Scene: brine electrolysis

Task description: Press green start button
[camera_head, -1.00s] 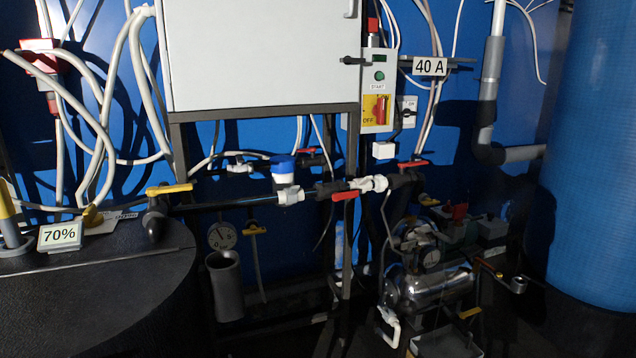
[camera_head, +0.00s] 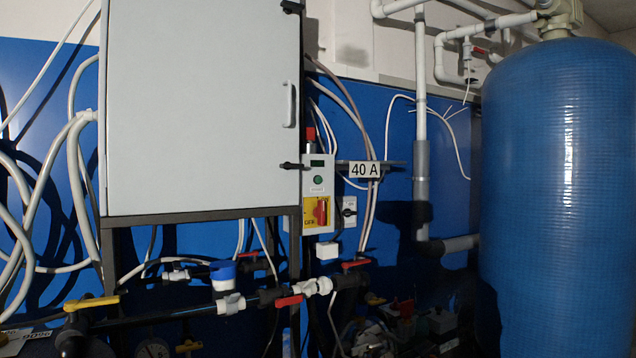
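The green start button (camera_head: 318,180) is a small round button on a light grey control box (camera_head: 316,165) mounted right of the white cabinet. A small dark display sits above the button and a label below it. Under them is a yellow panel with a red rotary switch (camera_head: 320,211). A red part (camera_head: 310,134) stands on top of the box. Neither of my grippers is in view.
The big white cabinet (camera_head: 200,110) stands left of the control box, with a handle at its right edge. A "40 A" sign (camera_head: 364,170) is right of the box. Pipes with valves (camera_head: 290,301) run below. A large blue tank (camera_head: 560,200) fills the right side.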

